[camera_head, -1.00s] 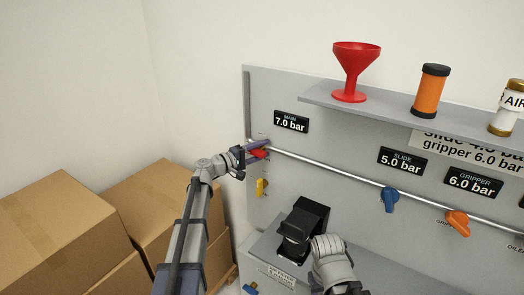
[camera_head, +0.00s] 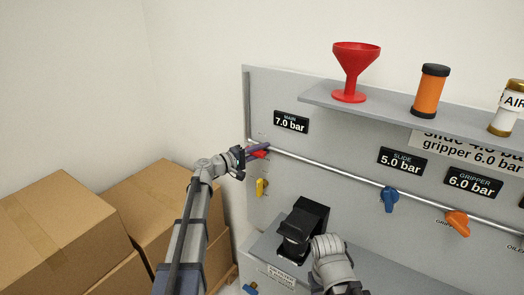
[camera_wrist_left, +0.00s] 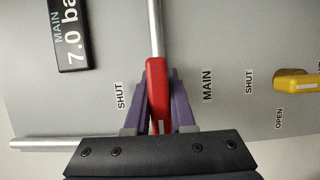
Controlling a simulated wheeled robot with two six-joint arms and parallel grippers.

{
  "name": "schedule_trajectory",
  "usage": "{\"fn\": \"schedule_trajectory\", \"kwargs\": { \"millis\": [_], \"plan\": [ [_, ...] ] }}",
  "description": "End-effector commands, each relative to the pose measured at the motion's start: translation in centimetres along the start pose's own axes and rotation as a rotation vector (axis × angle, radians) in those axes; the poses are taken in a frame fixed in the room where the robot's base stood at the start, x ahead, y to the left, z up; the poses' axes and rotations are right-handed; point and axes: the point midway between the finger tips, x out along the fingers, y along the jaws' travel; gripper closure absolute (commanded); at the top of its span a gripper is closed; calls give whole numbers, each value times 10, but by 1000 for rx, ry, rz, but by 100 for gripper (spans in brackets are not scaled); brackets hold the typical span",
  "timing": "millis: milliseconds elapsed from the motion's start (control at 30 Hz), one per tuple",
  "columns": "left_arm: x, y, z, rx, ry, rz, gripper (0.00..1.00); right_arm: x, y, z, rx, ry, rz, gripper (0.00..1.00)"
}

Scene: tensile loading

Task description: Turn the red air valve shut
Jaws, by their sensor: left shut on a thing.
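The red air valve (camera_head: 260,154) is on the grey panel below the MAIN 7.0 bar display. My left gripper (camera_wrist_left: 160,105) is shut on its red handle (camera_wrist_left: 157,85), with a purple finger on each side. The handle lies roughly in line with the silver pipe at the top of the left wrist view, slightly tilted. In the head view, my left gripper (camera_head: 257,149) partly covers the handle. My right arm comes in at the bottom centre of the head view; its fingertips cannot be made out.
A yellow valve (camera_head: 262,187) is below the red one and shows in the wrist view (camera_wrist_left: 297,83). Blue (camera_head: 389,198) and orange (camera_head: 457,221) valves sit farther right. A red funnel (camera_head: 353,72) stands on the shelf. Cardboard boxes (camera_head: 57,225) fill the lower left.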

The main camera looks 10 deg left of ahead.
Motion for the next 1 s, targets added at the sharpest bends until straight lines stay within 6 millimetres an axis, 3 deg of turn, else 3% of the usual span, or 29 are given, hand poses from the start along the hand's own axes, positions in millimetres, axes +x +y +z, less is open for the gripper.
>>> {"fn": "schedule_trajectory", "kwargs": {
  "millis": [367,1000],
  "plan": [
    [0,1,0,175,0,-74,100,-17,2,1,0,0,0,50],
    [-2,-7,-2,737,-2,-306,100,-53,5,3,0,0,0,50]
  ]
}}
